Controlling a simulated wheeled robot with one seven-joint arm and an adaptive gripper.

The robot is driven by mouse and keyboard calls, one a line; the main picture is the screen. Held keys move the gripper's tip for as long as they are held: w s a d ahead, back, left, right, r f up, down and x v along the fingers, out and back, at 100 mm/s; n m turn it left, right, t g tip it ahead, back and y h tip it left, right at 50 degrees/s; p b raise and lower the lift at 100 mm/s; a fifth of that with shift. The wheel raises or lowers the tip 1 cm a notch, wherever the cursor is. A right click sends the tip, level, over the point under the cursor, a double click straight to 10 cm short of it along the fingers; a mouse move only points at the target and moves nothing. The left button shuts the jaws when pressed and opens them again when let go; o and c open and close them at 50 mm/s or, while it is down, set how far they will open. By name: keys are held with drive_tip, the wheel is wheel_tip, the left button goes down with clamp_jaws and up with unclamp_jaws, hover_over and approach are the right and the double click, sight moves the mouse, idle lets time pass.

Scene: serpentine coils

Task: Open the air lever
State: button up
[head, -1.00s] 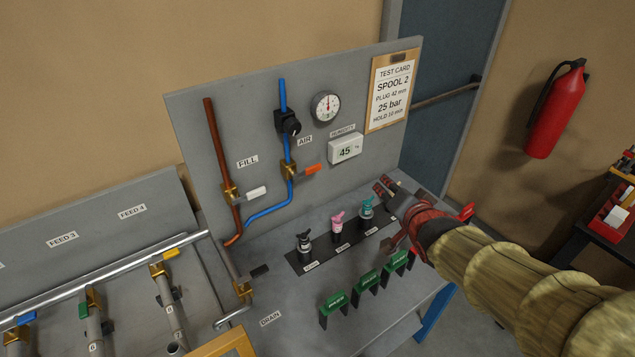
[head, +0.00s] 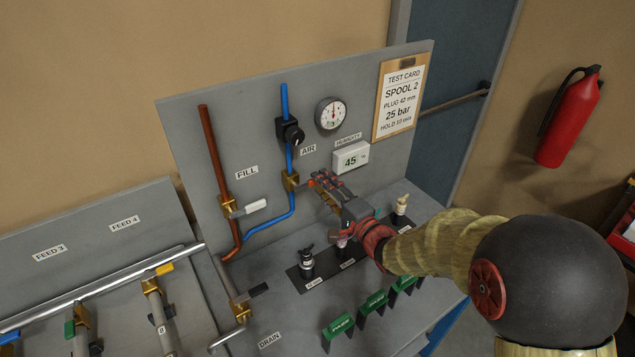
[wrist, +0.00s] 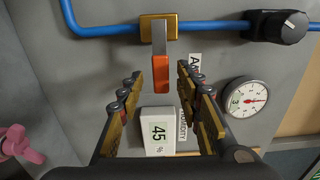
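The air lever (wrist: 160,72) has an orange tip and a grey stem on a brass valve (wrist: 158,27) in the blue pipe. In the wrist view it lies between the open fingers of my gripper (wrist: 158,82), with a gap on each side. In the head view my gripper (head: 322,188) is at the lever on the grey panel, right of the brass air valve (head: 290,180). The fingers cover most of the lever there. The AIR label (head: 308,149) is just above.
A white humidity display (head: 350,158) sits close to the gripper. A black regulator knob (head: 290,132) and a gauge (head: 331,114) are above. The fill lever (head: 256,206) is to the left.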

drive_tip(key=shift+x, duration=1.45)
drive_tip(key=shift+c, duration=0.8)
drive_tip(key=c, duration=0.7)
clamp_jaws()
